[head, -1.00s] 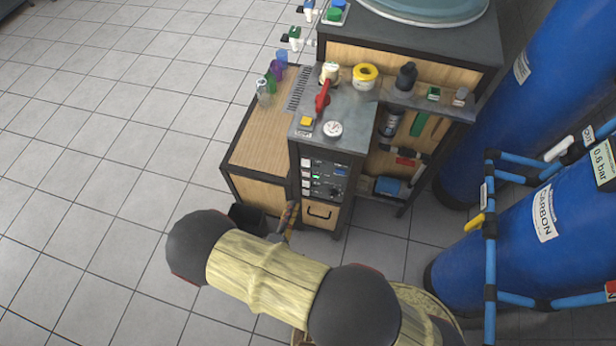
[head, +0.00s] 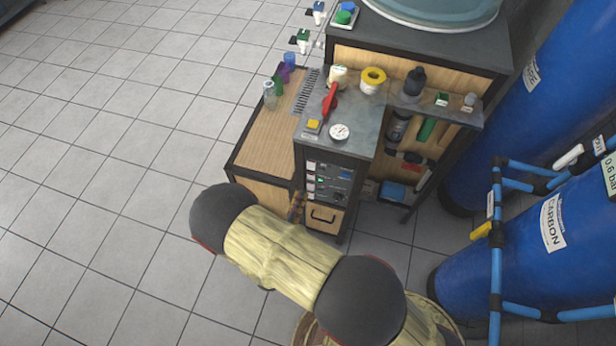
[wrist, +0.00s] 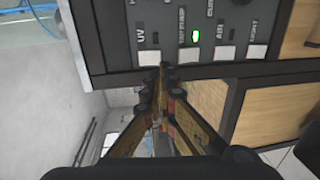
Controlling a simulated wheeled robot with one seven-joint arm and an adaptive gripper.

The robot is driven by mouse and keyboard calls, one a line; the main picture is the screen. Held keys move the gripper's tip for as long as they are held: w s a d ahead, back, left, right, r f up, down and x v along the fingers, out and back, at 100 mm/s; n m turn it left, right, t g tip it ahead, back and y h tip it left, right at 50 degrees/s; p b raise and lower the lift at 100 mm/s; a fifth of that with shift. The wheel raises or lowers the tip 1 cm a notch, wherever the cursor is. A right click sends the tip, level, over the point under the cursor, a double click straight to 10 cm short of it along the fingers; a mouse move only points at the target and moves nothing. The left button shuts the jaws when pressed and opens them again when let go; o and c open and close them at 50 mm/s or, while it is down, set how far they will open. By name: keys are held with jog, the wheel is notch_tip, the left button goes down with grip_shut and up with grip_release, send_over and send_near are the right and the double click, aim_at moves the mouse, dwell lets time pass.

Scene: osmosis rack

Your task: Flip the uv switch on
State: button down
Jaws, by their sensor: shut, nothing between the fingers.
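The UV switch (wrist: 149,58) is a white rocker under the "UV" label on a dark control panel (wrist: 110,42) in the wrist view. The indicator beside its label looks dark. My gripper (wrist: 163,70) is shut and empty, its fingertips just below and slightly right of the UV switch, near the panel's lower edge. I cannot tell whether they touch it. In the head view the panel (head: 330,178) is on the cabinet front, and my gripper (head: 297,207) is at its lower left, partly hidden by my arm.
Other white switches stand right of UV: a second (wrist: 188,56) with a lit green indicator, then AIR (wrist: 226,52) and LIGHT (wrist: 257,51). A drawer (head: 323,217) is below the panel. Blue tanks (head: 560,230) and pipes stand at the right. Tiled floor at the left is clear.

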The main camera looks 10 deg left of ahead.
aim_at(311, 166)
jog(key=w, duration=0.3)
jog(key=w+b, duration=0.1)
jog(key=w, duration=0.2)
jog(key=w+f, duration=0.1)
jog(key=w, duration=0.2)
jog(key=shift+d, duration=0.4)
